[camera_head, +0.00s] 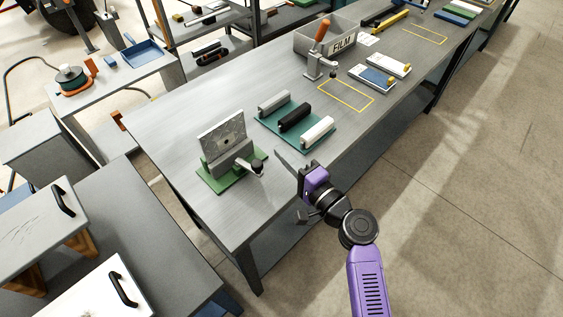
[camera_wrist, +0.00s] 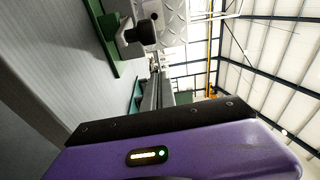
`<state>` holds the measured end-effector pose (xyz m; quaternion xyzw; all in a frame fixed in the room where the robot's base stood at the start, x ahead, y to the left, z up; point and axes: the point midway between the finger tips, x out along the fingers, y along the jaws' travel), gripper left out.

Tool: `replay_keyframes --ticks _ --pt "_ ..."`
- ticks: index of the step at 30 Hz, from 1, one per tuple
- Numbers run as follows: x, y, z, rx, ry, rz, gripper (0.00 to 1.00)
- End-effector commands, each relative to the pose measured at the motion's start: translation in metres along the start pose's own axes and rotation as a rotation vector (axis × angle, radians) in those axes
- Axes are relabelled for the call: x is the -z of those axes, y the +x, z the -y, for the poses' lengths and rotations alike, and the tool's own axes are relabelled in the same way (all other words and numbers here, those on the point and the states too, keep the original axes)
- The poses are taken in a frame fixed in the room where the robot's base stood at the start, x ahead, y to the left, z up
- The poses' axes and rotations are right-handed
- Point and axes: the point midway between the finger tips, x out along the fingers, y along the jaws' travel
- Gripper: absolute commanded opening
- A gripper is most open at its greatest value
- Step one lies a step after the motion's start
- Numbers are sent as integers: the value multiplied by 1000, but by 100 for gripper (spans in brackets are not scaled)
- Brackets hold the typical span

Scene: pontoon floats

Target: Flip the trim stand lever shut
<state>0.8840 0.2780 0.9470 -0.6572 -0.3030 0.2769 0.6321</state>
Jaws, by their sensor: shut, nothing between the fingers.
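The stand that I take for the trim stand has a green base (camera_head: 213,181), a grey block and an upright metal plate (camera_head: 222,138), near the bench's left end. Its lever, with a black knob (camera_head: 258,165), sticks out from the block to the right, towards my gripper. In the wrist view the knob (camera_wrist: 140,32) shows at upper left, with the green base (camera_wrist: 108,40) beside it. My gripper (camera_head: 286,160) is shut and empty, just right of the knob and apart from it, above the bench's front edge.
A green mat (camera_head: 263,124) with grey, black and white rolls lies behind the lever stand. The grey bench (camera_head: 185,115) is bare around the green base. Lower tables stand at left.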

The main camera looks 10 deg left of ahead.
Motion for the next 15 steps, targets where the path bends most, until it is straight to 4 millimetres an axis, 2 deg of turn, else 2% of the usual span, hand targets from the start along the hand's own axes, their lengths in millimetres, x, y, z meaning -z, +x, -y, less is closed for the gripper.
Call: replay_keyframes --ticks 1,9,15 --pt "-4 -13 -5 -5 0 0 0" --pt "-12 -63 -4 -4 1 -4 0" --pt "-18 -89 -2 -3 1 -4 0"
